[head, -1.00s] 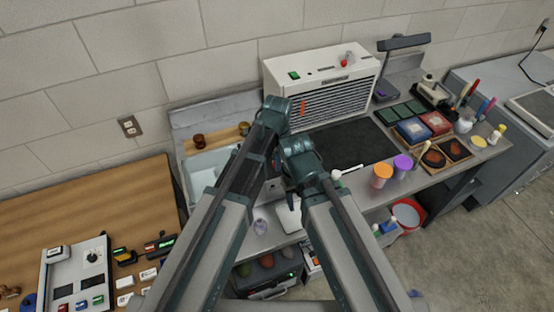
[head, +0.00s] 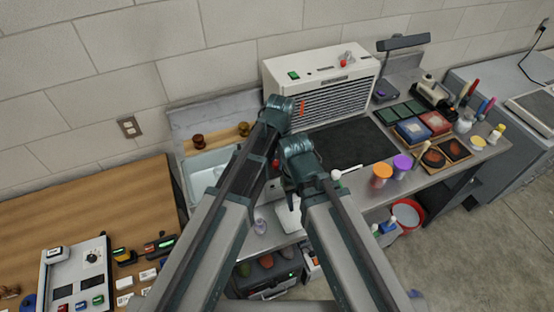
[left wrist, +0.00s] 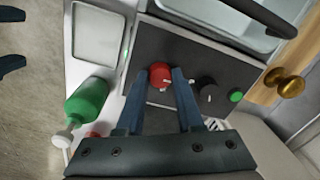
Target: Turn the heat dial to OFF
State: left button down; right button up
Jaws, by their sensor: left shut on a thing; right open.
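A red dial (left wrist: 160,76) with a pale mark sits on a dark panel (left wrist: 205,60) in the left wrist view. My left gripper (left wrist: 158,80) has one finger on each side of the dial and is shut on it. A black knob (left wrist: 206,90) and a green button (left wrist: 236,96) are on the same panel, to the right of the dial. The dial's lettering cannot be read. My right gripper (left wrist: 12,40) is open and empty at the left edge of the left wrist view. In the head view my arms hide most of the panel.
A sink basin (head: 205,168) is beside the panel. A green bottle (left wrist: 88,102) and a white tray (left wrist: 97,35) are left of the dial in the left wrist view. A brass knob (left wrist: 291,86) is at right. A white vented unit (head: 322,70) stands against the wall.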

dwell(0.5)
pick_arm(q)
jog(key=c, duration=0.5)
grip_release()
jog(key=shift+c, duration=0.2)
notch_tip(320, 180, up, 14)
jog(key=p, duration=1.3)
jog(key=shift+s+d+p, duration=0.25)
jog(key=shift+d+p, duration=0.05)
jog(key=shift+p, duration=0.1)
jog(key=shift+f, duration=0.15)
